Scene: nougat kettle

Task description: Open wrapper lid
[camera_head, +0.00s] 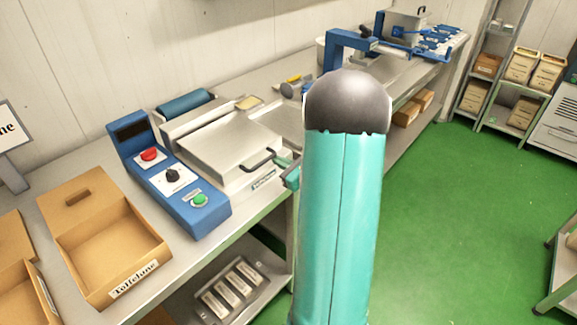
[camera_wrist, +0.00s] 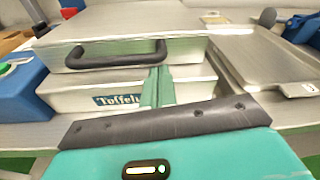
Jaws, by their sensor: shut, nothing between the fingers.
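The wrapper is a metal box with a flat grey lid (camera_head: 225,140) on the bench. The lid has a black bar handle (camera_head: 258,161) on its front edge; the handle also shows in the wrist view (camera_wrist: 110,56). The lid lies about level over the wrapper's base (camera_wrist: 190,92), with a thin dark gap between them. My gripper (camera_wrist: 158,72) is shut and empty, its green fingers at the handle's right end. I cannot tell if they touch it. In the head view my arm hides most of my gripper.
A blue control panel (camera_head: 170,175) with a red button, a black knob and a green button stands left of the wrapper. A cardboard box (camera_head: 110,250) sits at the left front. A metal plate (camera_wrist: 265,65) lies right of the wrapper. The green floor (camera_head: 450,230) is clear.

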